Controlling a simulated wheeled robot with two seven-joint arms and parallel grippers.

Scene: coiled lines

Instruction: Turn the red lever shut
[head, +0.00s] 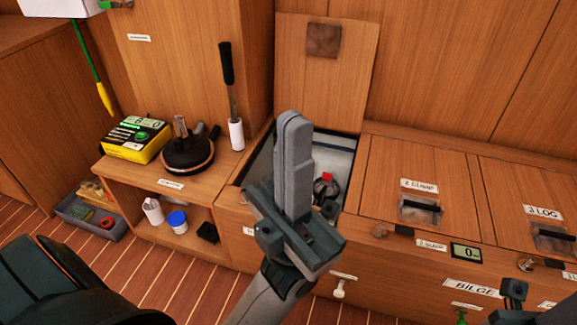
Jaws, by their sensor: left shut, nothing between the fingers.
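A small red part (327,177), which looks like the red lever, shows inside the open locker (342,141) among dark round fittings. Its full shape is too small and partly hidden to make out. My left gripper (294,118) is shut and empty, its fingers pointing up in front of the locker opening. It covers the left part of the opening, and the red part shows just right of its fingers. I cannot tell the depth between them. A dark piece at the bottom right edge (514,294) appears to be part of my right gripper; its fingers do not show.
The locker's raised lid (325,60) leans against the back wall. Closed hatches (418,190) with dark handles lie to the right. On the left shelf stand a yellow meter (137,139), a dark round device (187,153) and a black-handled tool (228,65).

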